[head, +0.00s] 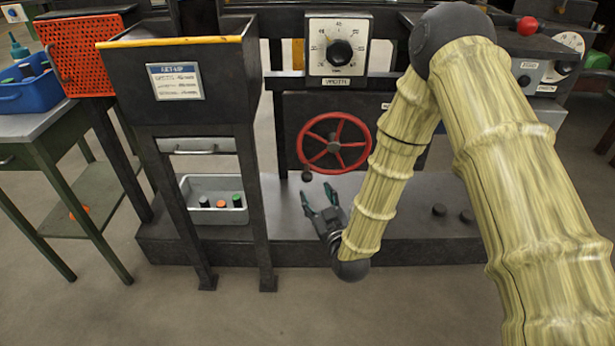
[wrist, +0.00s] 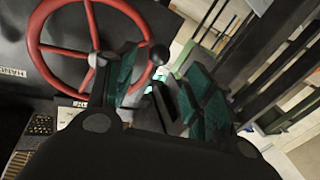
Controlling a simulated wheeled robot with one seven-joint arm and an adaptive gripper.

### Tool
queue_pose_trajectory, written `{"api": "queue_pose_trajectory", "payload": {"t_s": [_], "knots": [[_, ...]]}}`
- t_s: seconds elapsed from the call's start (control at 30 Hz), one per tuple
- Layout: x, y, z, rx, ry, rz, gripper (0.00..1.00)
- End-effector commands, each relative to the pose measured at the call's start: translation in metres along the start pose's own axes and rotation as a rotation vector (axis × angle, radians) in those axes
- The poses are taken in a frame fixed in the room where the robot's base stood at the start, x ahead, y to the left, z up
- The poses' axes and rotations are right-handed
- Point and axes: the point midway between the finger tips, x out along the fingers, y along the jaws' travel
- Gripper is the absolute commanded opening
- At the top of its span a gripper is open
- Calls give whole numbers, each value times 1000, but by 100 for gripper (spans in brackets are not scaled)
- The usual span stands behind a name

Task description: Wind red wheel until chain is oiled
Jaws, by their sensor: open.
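The red wheel (head: 334,143) is a spoked handwheel on a dark panel in the middle of the machine. In the wrist view the red wheel (wrist: 88,10) fills the upper left, with its hub and spokes showing. My gripper (head: 319,199) is open and empty, just below and in front of the wheel, apart from it in the head view. In the wrist view my gripper (wrist: 150,85) shows its green-padded fingers spread, one overlapping the wheel's right rim in the picture. I cannot tell from that view whether it touches the rim. No chain can be made out.
A dial panel (head: 338,52) is above the wheel. A black hopper stand (head: 190,80) with a grey tray (head: 214,190) is on the left. A blue bin (head: 30,92) sits on a side table. Dark knobs (head: 439,210) stand on the machine's base ledge to the right.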

Motion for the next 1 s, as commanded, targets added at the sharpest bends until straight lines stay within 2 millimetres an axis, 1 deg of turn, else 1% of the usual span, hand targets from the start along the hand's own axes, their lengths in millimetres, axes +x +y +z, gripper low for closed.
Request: {"api": "queue_pose_trajectory", "payload": {"t_s": [0.3, 0.53, 0.73, 1.0], "knots": [[51, 0, 1, 1, 1, 2, 53], [81, 0, 2, 1, -1, 1, 53], [92, 0, 1, 1, -2, 1, 53], [94, 0, 1, 1, -3, 0, 53]]}}
